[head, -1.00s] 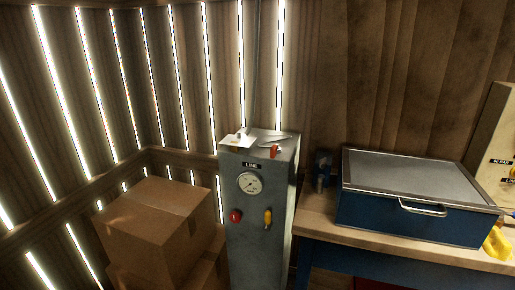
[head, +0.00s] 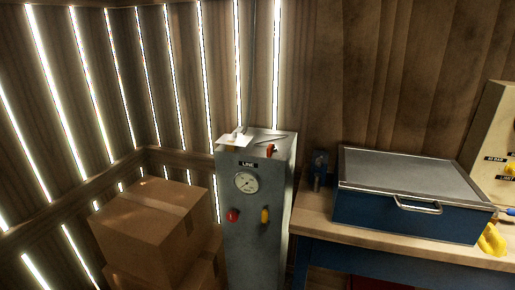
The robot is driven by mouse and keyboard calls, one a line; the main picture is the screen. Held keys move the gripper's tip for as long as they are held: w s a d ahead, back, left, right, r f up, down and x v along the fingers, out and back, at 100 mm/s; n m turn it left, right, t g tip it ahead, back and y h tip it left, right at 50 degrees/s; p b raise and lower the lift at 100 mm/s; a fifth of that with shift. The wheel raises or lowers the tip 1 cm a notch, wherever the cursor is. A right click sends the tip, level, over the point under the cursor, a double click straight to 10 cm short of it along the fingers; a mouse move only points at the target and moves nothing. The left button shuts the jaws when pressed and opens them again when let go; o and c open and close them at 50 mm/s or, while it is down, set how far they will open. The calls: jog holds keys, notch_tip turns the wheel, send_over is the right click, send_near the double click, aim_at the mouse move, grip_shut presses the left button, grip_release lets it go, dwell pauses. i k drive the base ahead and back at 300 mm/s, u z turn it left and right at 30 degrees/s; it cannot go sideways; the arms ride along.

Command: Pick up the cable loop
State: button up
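I cannot make out a cable loop for certain in the head view. A thin dark cable or pipe (head: 253,60) runs up the wall behind the grey cabinet (head: 258,235). On the cabinet's top lie a white sheet (head: 235,140), a small red item (head: 271,150) and a thin flat item (head: 270,138), too small to tell more. The cabinet's front has a LINE label, a round gauge (head: 246,183), a red knob (head: 232,215) and a yellow handle (head: 265,215). My gripper is not in view.
Cardboard boxes (head: 150,240) stand left of the cabinet. To its right is a wooden workbench (head: 390,240) with a blue lidded case (head: 405,215), a small dark item (head: 319,170) and a yellow item (head: 492,240). A beige panel (head: 490,130) stands at the right edge.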

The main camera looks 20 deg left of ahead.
aim_at(269, 149)
jog(key=u, duration=1.9)
jog(key=i, duration=0.75)
jog(key=z, duration=1.3)
